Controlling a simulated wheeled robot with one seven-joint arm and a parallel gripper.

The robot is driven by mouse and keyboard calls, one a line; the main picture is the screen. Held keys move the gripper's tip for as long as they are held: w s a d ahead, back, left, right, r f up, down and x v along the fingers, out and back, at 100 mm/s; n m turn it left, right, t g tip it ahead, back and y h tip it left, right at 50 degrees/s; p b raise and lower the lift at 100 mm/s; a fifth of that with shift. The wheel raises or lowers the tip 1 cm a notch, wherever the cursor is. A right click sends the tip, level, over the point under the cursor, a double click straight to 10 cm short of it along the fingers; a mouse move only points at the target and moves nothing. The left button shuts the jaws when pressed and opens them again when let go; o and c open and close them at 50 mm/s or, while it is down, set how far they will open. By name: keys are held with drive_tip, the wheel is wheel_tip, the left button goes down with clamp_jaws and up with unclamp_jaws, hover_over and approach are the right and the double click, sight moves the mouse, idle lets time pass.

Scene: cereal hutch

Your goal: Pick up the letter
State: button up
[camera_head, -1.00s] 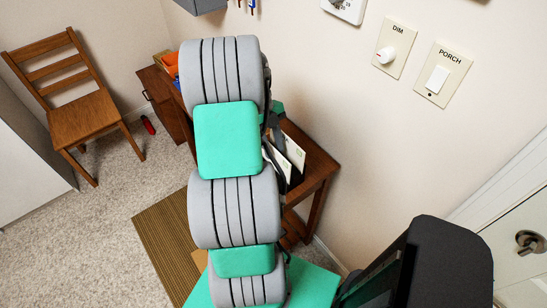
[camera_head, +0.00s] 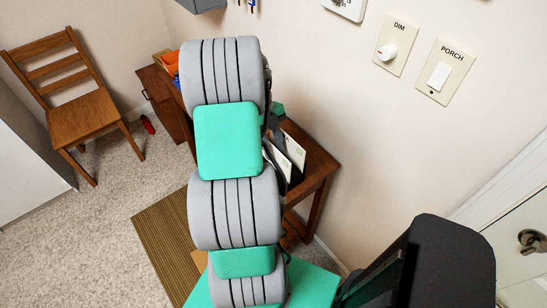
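White letters (camera_head: 294,150) stand tilted in a dark holder on the wooden side table (camera_head: 318,165), just right of my arm. Which of them is the task's letter I cannot tell. My grey and green arm rises through the middle of the picture and covers the left part of the table and holder. Dark parts that look like my gripper (camera_head: 273,124) show only in part beside the arm, close to the upper left of the letters. The fingertips are hidden, so I cannot tell whether they are open or touching a letter.
A wooden chair (camera_head: 85,115) stands at the left, with a small red object (camera_head: 148,124) on the carpet near it. A brown striped mat (camera_head: 160,235) lies left of my arm. The wall with the dimmer (camera_head: 387,52) and porch switch (camera_head: 438,78) bounds the right.

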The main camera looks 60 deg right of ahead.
drive_tip(key=shift+c, duration=0.4)
clamp_jaws()
